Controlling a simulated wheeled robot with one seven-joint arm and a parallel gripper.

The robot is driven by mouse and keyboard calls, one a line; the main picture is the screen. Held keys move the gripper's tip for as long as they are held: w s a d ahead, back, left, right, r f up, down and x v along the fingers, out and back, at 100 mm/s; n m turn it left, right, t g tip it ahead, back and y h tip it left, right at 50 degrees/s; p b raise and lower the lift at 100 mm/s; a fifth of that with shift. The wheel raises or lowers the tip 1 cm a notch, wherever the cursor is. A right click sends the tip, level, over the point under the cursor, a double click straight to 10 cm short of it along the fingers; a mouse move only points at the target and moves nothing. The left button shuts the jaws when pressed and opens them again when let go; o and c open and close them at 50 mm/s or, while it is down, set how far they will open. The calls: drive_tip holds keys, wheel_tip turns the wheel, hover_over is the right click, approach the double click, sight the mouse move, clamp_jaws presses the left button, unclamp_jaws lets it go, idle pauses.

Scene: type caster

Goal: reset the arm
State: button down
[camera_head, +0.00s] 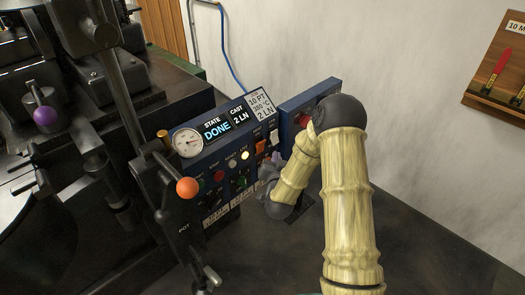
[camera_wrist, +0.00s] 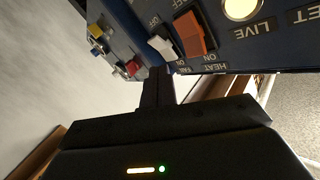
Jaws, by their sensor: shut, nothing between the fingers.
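My arm, with pale wood-like links and dark joints, reaches down in front of the blue control panel (camera_head: 205,155) in the head view. My gripper (camera_head: 270,172) is close to the panel's right part, partly hidden by my own arm. In the wrist view my gripper (camera_wrist: 158,85) shows as one narrow dark finger shape, shut and empty, just below the orange HEAT switch (camera_wrist: 194,33) and the white FAN switch (camera_wrist: 163,47). I cannot tell whether it touches the panel. The LIVE lamp (camera_wrist: 240,8) is lit. The display (camera_head: 217,128) reads DONE and CAST 2 LN.
A second blue box (camera_head: 295,110) adjoins the panel. A wooden board (camera_head: 500,65) hangs on the wall. The dark bench (camera_head: 430,240) is clear at right.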

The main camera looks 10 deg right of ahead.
drive_tip(key=shift+s+d+r, duration=0.25)
drive_tip(key=shift+s+d, duration=0.05)
drive_tip(key=shift+s, duration=0.15)
drive_tip(key=s+r+n+g+y, duration=0.1)
drive_tip(key=s+r+n+g, duration=0.2)
drive_tip(key=s+g, duration=0.75)
drive_tip(key=s+r+n+g+y, duration=0.2)
drive_tip(key=s+r+n+g, duration=0.15)
drive_tip(key=s, duration=1.35)
drive_tip(key=w+p+v, duration=0.3)
drive_tip(key=p+v, duration=1.1)
drive_tip(key=w+a+r+p+v, duration=0.1)
drive_tip(key=w+p+v, duration=0.2)
drive_tip(key=p+v, duration=1.1)
drive_tip(key=shift+w+r+p, duration=0.25)
drive_tip(key=shift+p, duration=0.2)
drive_tip(key=shift+a, duration=0.15)
